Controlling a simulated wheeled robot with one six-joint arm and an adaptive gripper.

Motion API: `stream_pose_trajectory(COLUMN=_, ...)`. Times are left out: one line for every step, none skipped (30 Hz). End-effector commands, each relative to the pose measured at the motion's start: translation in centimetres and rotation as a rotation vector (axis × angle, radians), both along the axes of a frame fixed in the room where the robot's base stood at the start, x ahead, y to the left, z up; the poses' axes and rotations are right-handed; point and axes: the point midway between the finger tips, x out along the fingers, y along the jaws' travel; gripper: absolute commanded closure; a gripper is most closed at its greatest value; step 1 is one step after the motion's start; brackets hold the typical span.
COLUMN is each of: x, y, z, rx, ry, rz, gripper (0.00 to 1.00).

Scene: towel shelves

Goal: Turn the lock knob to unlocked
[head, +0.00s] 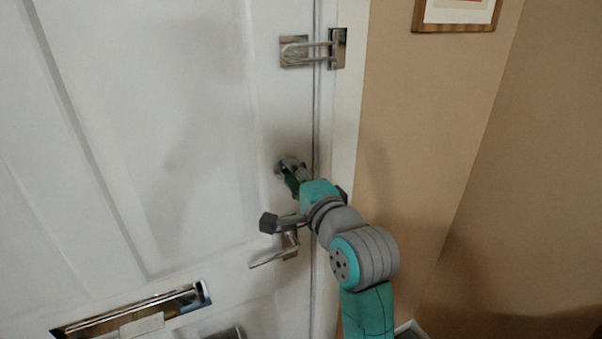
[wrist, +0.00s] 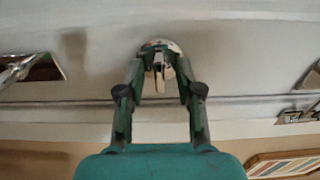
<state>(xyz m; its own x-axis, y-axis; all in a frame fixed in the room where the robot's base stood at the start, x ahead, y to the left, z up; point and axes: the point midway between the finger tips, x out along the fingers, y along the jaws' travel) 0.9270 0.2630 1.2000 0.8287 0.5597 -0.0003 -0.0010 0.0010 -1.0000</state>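The lock knob (wrist: 159,76) is a small silver turn piece on a round metal plate on the white door. In the wrist view it stands between the two fingers of my gripper (wrist: 163,60). The fingers are partly spread, and some space shows beside the turn piece, so they do not look clamped on it. In the head view my gripper (head: 293,176) reaches the round lock plate (head: 285,165) near the door's right edge. The fingers hide most of the knob there.
A lever handle (head: 270,259) sits below the lock, close under my wrist. A metal swing-bar latch (head: 295,52) is above it. A mail slot (head: 135,312) is lower left. A tan wall and picture frame (head: 455,28) are at right.

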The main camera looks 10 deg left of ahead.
Motion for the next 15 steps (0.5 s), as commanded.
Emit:
stream_pose_trajectory(x=-0.01, y=-0.01, z=0.00, rx=0.000, ry=0.000, rz=0.000, gripper=0.65)
stream_pose_trajectory(x=-0.01, y=0.00, z=0.00, rx=0.000, ry=0.000, rz=0.000, gripper=0.72)
stream_pose_trajectory(x=-0.02, y=-0.01, z=0.00, rx=0.000, ry=0.000, rz=0.000, gripper=0.82)
stream_pose_trajectory(x=-0.02, y=-0.01, z=0.00, rx=0.000, ry=0.000, rz=0.000, gripper=0.90)
stream_pose_trajectory(x=-0.02, y=0.00, z=0.00, rx=0.000, ry=0.000, rz=0.000, gripper=0.97)
stream_pose_trajectory(x=-0.03, y=-0.01, z=0.01, rx=0.000, ry=0.000, rz=0.000, gripper=1.00)
stream_pose_trajectory(x=-0.03, y=-0.01, z=0.01, rx=0.000, ry=0.000, rz=0.000, gripper=1.00)
stream_pose_trajectory(x=-0.02, y=-0.02, z=0.01, rx=0.000, ry=0.000, rz=0.000, gripper=1.00)
stream_pose_trajectory(x=-0.03, y=-0.01, z=0.02, rx=0.000, ry=0.000, rz=0.000, gripper=1.00)
stream_pose_trajectory(x=-0.03, y=-0.01, z=0.02, rx=0.000, ry=0.000, rz=0.000, gripper=1.00)
stream_pose_trajectory(x=-0.04, y=-0.01, z=0.02, rx=0.001, ry=-0.001, rz=0.000, gripper=1.00)
stream_pose_trajectory(x=-0.04, y=-0.01, z=0.03, rx=0.000, ry=-0.001, rz=0.000, gripper=1.00)
stream_pose_trajectory(x=-0.04, y=-0.01, z=0.03, rx=-0.002, ry=-0.003, rz=0.000, gripper=1.00)
stream_pose_trajectory(x=-0.04, y=-0.01, z=0.03, rx=-0.004, ry=-0.004, rz=0.000, gripper=1.00)
stream_pose_trajectory(x=-0.04, y=-0.01, z=0.04, rx=-0.008, ry=-0.006, rz=0.000, gripper=1.00)
